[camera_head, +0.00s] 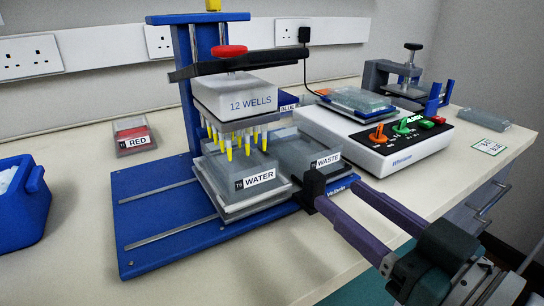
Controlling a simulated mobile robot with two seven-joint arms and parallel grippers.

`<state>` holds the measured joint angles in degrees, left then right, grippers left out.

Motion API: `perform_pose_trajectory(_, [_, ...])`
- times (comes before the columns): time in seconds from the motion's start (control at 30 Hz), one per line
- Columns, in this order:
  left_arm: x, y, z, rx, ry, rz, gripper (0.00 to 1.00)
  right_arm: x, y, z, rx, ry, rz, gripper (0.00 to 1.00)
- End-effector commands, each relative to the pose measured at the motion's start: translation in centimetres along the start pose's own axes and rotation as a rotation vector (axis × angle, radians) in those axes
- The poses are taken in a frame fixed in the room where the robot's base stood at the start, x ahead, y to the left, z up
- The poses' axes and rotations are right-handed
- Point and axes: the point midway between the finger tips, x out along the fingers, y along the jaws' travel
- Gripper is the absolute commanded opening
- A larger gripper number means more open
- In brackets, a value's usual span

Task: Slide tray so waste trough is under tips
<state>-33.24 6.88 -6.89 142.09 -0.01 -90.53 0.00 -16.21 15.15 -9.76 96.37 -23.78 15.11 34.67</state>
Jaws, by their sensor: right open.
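The grey sliding tray (237,217) sits on the blue base plate (150,222) of the pipetting stand. It carries the trough labelled WATER (240,187) on the left and the trough labelled WASTE (298,150) to its right. The yellow tips (247,146) hang from the head labelled 12 WELLS (240,96), over the WATER trough. My right gripper (334,190) is open, its purple fingers reaching in from the lower right to the tray's right end, beside a dark upright piece. I cannot tell whether they touch it. My left gripper is out of view.
A tray labelled RED (133,137) lies behind the base plate, and a blue bin (20,205) stands at far left. A white shaker (375,140) with coloured knobs stands to the right. The bench front before the base plate is clear.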

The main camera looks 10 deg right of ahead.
Motion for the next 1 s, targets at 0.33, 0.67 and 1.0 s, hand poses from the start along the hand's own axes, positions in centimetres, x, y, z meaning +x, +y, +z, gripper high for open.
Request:
perform_pose_trajectory(0.33, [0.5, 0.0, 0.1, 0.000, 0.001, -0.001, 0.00, 5.9, 0.0, 0.1, 0.000, 0.000, 0.001, 0.57])
perform_pose_trajectory(0.67, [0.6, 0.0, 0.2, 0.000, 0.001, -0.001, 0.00, 7.0, 0.0, 0.0, 0.000, -0.002, 0.001, 0.57])
perform_pose_trajectory(1.0, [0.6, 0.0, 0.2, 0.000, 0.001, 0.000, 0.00, 7.0, 0.0, 0.0, 0.000, -0.002, 0.001, 0.30])
